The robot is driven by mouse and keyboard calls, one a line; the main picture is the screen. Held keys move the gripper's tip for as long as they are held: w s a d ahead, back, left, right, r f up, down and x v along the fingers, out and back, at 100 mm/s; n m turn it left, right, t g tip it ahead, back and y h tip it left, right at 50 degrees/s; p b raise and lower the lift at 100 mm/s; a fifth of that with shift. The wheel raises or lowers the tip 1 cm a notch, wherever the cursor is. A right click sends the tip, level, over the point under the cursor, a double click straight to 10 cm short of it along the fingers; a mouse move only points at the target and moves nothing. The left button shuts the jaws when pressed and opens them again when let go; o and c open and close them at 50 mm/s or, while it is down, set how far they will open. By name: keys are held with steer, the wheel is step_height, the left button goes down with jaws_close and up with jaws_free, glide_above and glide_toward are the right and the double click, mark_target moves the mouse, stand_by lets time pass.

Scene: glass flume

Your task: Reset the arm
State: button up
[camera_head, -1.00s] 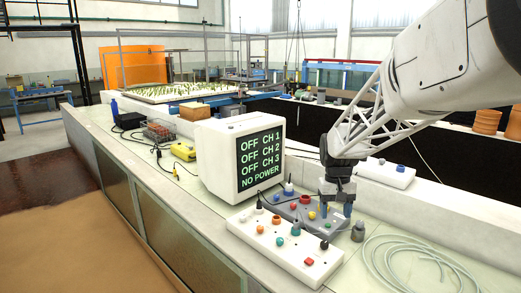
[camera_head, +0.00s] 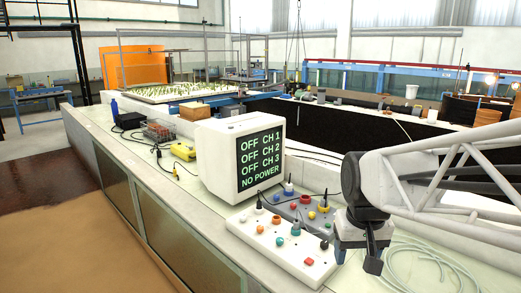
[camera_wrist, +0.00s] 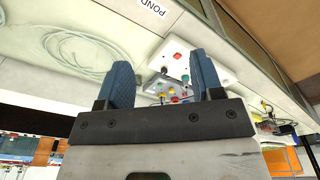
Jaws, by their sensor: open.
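My gripper (camera_head: 357,259) hangs at the right of the bench in the head view, near the coiled pale hose (camera_head: 415,268). In the wrist view my gripper (camera_wrist: 163,78) shows two blue fingers spread apart, with nothing held between them. My arm reaches in from the right edge and hides part of the bench. The white control panel (camera_head: 268,232) and the grey panel (camera_head: 312,208) with coloured knobs and plugs lie left of my gripper. I see no contact with them.
A white monitor (camera_head: 215,150) reads channels 1 to 3 off and no power. A yellow meter (camera_head: 183,151), a black box (camera_head: 130,121) and cables lie further left. The coiled hose also shows in the wrist view (camera_wrist: 75,50). Open floor (camera_head: 70,240) lies left of the bench.

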steer(key=s+f+t, duration=0.1)
steer(key=s+f, duration=0.1)
steer(key=s, duration=0.9)
steer(key=shift+a, duration=0.35)
steer(key=shift+w, duration=0.15)
stand_by(1.2)
